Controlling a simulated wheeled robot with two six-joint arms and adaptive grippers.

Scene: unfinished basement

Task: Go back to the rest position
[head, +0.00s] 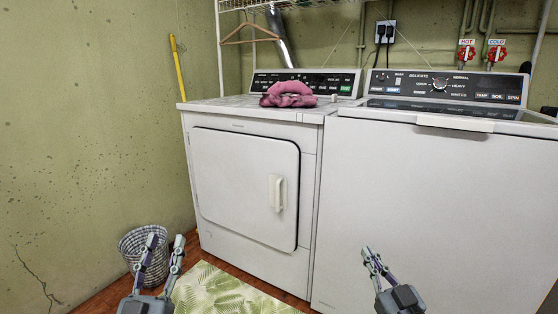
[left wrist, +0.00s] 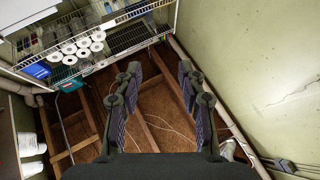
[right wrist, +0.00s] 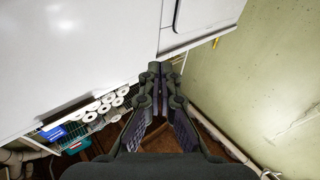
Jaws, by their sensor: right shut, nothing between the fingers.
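My right gripper (head: 371,252) is at the lower middle of the head view, in front of the washer. Its fingers (right wrist: 160,72) meet at the tips in the right wrist view and hold nothing. Both grippers point upward.
A white dryer (head: 235,255) and a white washer (head: 420,200) stand side by side ahead. A pink cloth (head: 288,94) lies on the dryer. A woven basket (head: 130,243) stands by the left wall, partly behind my left gripper. A leaf-patterned rug (head: 225,293) lies on the floor.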

